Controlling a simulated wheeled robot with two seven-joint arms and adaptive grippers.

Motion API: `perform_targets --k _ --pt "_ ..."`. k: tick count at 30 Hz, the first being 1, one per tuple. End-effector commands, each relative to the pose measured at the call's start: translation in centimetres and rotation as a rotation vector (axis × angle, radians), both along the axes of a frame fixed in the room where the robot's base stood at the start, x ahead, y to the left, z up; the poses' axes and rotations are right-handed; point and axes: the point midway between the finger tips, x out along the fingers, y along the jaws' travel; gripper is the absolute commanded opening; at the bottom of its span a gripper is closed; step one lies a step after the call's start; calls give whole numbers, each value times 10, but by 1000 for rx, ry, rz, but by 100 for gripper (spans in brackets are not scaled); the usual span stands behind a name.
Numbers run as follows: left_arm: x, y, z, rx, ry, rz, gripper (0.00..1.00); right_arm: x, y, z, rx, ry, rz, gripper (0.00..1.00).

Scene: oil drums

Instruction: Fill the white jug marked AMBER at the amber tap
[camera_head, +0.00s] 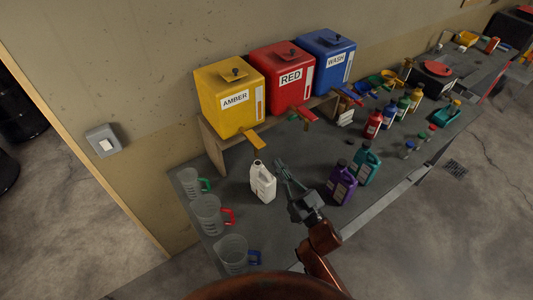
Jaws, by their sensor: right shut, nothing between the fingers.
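The white jug (263,184) stands upright on the bench, below and in front of the yellow AMBER tank (228,101). Its label is too small to read. The amber tap (254,139) shows as a yellow-orange lever jutting from the tank's lower front, above and behind the jug. My right gripper (280,164) is shut and empty, its fingers just to the right of the jug. I cannot tell whether they touch it. How full the jug is cannot be seen. My left gripper is not in view.
Red RED (285,78) and blue WASH (325,62) tanks stand beside the yellow one. Clear measuring jugs (207,214) line the bench's left end. Purple (341,187) and teal (365,163) bottles stand right of my gripper. Several more bottles stand farther right.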

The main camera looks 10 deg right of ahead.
Motion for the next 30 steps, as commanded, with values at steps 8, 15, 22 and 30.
perform_targets --k 8,15,22,30 --pt "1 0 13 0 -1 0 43 34 14 17 1 -3 0 0" --pt "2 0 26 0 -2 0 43 78 32 33 2 -1 0 0" --pt "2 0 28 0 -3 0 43 86 35 6 3 6 -2 0" --pt "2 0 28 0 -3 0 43 86 35 -8 0 1 -1 0"
